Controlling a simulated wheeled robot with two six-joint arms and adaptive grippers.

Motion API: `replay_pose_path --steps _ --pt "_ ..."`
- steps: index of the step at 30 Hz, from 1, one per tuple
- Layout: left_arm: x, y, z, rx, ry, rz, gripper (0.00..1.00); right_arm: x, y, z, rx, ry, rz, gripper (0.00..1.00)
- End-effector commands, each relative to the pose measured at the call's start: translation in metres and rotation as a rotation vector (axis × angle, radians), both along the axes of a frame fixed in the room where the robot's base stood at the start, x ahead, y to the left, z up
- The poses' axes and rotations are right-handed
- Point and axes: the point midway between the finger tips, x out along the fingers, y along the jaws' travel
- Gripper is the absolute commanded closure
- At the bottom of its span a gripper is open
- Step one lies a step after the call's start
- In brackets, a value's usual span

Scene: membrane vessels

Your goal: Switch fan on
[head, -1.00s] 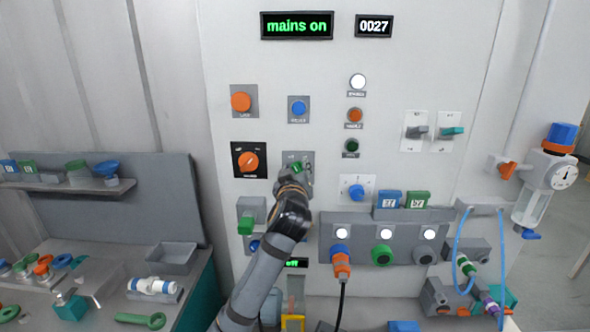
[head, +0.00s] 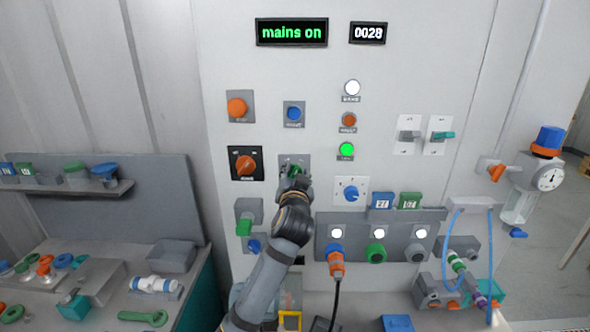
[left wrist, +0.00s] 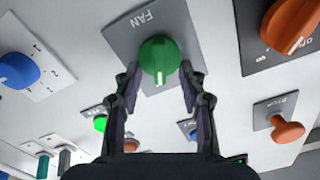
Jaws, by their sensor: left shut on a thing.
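The green fan knob (head: 299,170) is on a grey plate on the panel, partly hidden by my gripper in the head view. In the left wrist view the green knob (left wrist: 158,55) shows a white pointer mark, and its plate reads "FAN". My left gripper (head: 295,176) is at the knob, with its fingers on either side of it, shut on it; the fingers also show in the left wrist view (left wrist: 159,74). A green lamp (head: 346,150) on the panel is lit. My right gripper is not in view.
Close by are an orange rotary knob (head: 245,166), a blue button (head: 294,114), an orange button (head: 237,106) and a blue knob (head: 351,193). Sockets (head: 376,253) with an orange plug sit below right. The display (head: 292,32) reads "mains on". A cluttered bench stands at left.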

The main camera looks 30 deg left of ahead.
Motion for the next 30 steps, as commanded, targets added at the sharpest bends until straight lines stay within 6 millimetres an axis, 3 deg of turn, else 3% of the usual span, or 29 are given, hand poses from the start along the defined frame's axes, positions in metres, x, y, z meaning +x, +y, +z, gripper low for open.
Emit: replay_pose_path --steps 24,25,30 --pt "0.0009 -0.0013 -0.0026 0.099 0.064 0.0 0.91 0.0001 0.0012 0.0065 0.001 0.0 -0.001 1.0" --pt "0.0009 -0.0013 -0.0027 0.099 0.064 0.0 0.57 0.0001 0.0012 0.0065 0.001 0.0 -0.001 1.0" --pt "0.0009 -0.0013 -0.002 0.099 0.063 0.0 0.37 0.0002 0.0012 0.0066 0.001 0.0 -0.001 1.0"
